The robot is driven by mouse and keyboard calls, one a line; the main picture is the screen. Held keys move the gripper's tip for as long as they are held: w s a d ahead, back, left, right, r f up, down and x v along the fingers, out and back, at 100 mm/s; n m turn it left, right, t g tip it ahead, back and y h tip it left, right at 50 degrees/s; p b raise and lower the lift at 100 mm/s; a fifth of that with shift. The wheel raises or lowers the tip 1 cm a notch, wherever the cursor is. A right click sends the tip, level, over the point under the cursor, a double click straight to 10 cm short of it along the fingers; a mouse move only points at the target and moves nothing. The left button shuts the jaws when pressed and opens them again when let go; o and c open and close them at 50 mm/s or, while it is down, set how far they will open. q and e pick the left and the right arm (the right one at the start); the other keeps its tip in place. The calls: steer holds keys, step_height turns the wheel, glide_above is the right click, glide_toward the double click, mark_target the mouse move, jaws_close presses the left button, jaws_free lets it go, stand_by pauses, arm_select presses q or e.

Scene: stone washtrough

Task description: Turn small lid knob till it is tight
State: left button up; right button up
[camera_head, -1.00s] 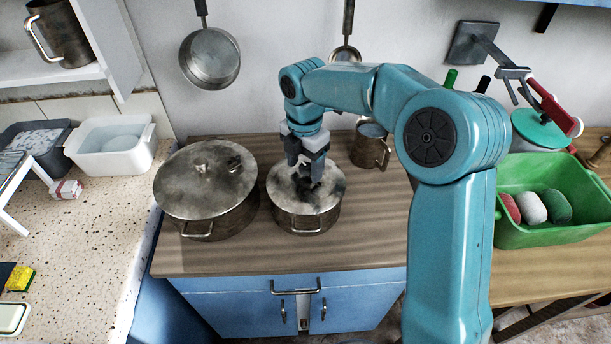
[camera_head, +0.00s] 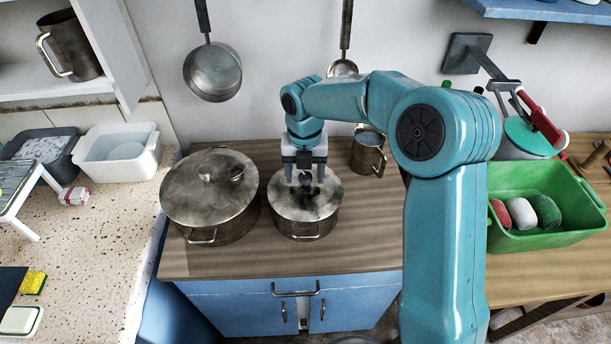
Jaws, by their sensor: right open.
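The small pot's lid (camera_head: 322,205) lies on the small metal pot (camera_head: 305,228) on the wooden top of the blue cabinet. Its small dark knob (camera_head: 305,180) sits near the middle of the lid. My right gripper (camera_head: 304,177) points down over the lid, its two fingers apart on either side of the knob. I cannot tell whether a finger touches the knob or how tight it is. My left gripper is out of view.
A larger lidded pot (camera_head: 212,197) stands close on the left. A metal mug (camera_head: 367,154) stands behind on the right. A green tub (camera_head: 545,210) with cloth rolls is further right. The wooden top (camera_head: 350,250) in front is clear.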

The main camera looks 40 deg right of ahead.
steer(key=c, duration=0.8)
steer(key=m, duration=0.7)
steer(key=shift+m, duration=0.4)
steer(key=m, duration=0.3)
steer(key=shift+m, duration=0.3)
steer(key=m, duration=0.4)
steer(key=shift+m+b, duration=0.3)
steer(key=shift+b, duration=0.05)
steer(key=o, duration=0.8)
